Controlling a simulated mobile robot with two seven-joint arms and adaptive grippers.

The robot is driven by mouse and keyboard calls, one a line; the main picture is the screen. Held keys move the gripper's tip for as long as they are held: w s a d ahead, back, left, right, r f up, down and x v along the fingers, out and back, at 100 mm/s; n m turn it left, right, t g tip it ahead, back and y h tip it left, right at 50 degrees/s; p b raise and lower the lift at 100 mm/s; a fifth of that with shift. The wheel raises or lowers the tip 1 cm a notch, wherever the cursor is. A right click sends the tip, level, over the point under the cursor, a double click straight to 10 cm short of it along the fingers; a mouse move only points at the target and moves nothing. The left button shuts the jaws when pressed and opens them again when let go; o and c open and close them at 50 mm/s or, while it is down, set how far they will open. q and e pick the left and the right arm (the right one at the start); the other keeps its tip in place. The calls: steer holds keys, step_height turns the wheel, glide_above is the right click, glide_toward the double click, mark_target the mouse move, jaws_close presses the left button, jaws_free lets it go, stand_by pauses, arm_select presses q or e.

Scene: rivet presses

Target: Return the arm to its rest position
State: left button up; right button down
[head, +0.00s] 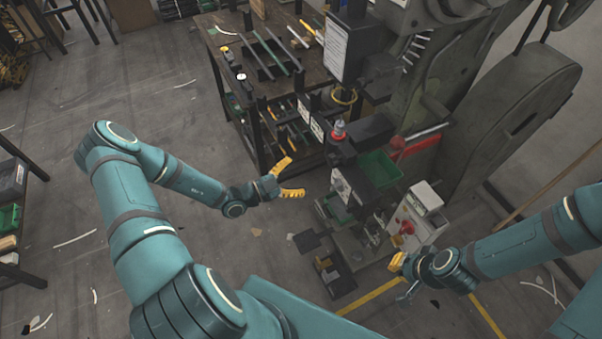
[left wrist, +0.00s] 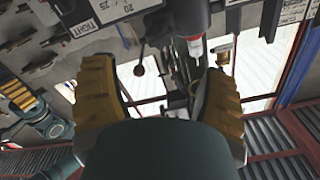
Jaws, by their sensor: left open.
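My left gripper (head: 287,179) is open, with its two yellow fingers spread, in front of the workbench and left of the press. Nothing shows between its fingers in the head view. In the left wrist view the two yellow fingers (left wrist: 152,100) stand apart with no object held, and press parts show behind them. My right gripper (head: 402,276) is at the lower right, below the white control box; its yellow fingertip shows, but its opening is unclear. My left arm (head: 135,205) reaches in from the left, bent at the elbow. My right arm (head: 520,245) comes in from the right.
A large green press (head: 490,110) stands at the right. A workbench (head: 235,55) with tools is at the top centre.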

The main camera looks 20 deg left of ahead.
stand_by(0.4)
arm_select(q)
steer(key=s+d+f+n+g+y+b, duration=0.2)
steer(key=s+d+n+g+y, duration=0.1)
steer(key=s+d+n+g, duration=0.3)
steer(key=s+d+f+n+g+y+b, duration=0.2)
steer(key=s+d+f+n+g+y, duration=0.1)
steer(key=s+d+n+g, duration=0.3)
steer(key=s+d+n+y, duration=0.1)
steer(key=d+n, duration=0.1)
steer(key=shift+s+d+f+n, duration=0.2)
steer(key=shift+d+f+n, duration=0.05)
steer(key=shift+f+n, duration=0.05)
